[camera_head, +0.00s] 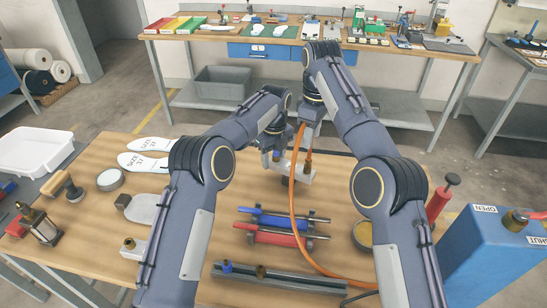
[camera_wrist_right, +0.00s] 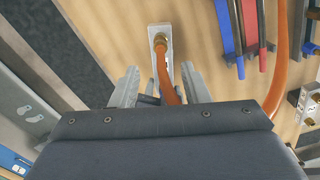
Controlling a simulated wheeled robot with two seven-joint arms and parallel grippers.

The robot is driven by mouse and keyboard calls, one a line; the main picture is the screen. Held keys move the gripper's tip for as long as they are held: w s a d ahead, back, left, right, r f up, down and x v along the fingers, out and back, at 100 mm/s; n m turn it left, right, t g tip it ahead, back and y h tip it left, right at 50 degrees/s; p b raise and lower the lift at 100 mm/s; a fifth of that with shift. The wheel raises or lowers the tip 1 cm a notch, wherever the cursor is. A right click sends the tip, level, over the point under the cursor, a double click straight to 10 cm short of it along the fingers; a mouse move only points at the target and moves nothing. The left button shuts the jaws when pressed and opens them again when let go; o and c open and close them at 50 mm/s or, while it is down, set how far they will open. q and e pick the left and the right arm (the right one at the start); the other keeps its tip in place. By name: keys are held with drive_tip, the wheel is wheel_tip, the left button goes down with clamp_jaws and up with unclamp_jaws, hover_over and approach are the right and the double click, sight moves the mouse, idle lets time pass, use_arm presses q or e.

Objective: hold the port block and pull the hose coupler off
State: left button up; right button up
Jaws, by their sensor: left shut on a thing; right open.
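The pale metal port block (camera_head: 297,174) is above the middle of the wooden table; whether it touches the table is unclear. A brass hose coupler (camera_wrist_right: 159,43) sits on the block, with an orange hose (camera_wrist_right: 165,82) leading from it. My left gripper (camera_head: 271,156) is shut on the left part of the block, its fingertips partly hidden. My right gripper (camera_wrist_right: 158,88) is open over the coupler end, its two fingers on either side of the hose, short of the coupler in the wrist view.
Blue and red tools (camera_head: 275,228) lie in a rack in front of the block, with a dark rail (camera_head: 285,280) nearer. The hose trails over the table to the right. A blue box (camera_head: 490,260) with a brass fitting stands at right. White insoles (camera_head: 143,161) lie at left.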

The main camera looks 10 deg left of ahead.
sight(309, 159)
use_arm(q)
drive_tip(key=shift+s+f, duration=0.1)
drive_tip(key=shift+f, duration=0.1)
use_arm(e)
drive_tip(key=shift+f, duration=4.55)
clamp_jaws()
drive_tip(key=shift+r, duration=0.1)
drive_tip(key=shift+r, duration=2.95)
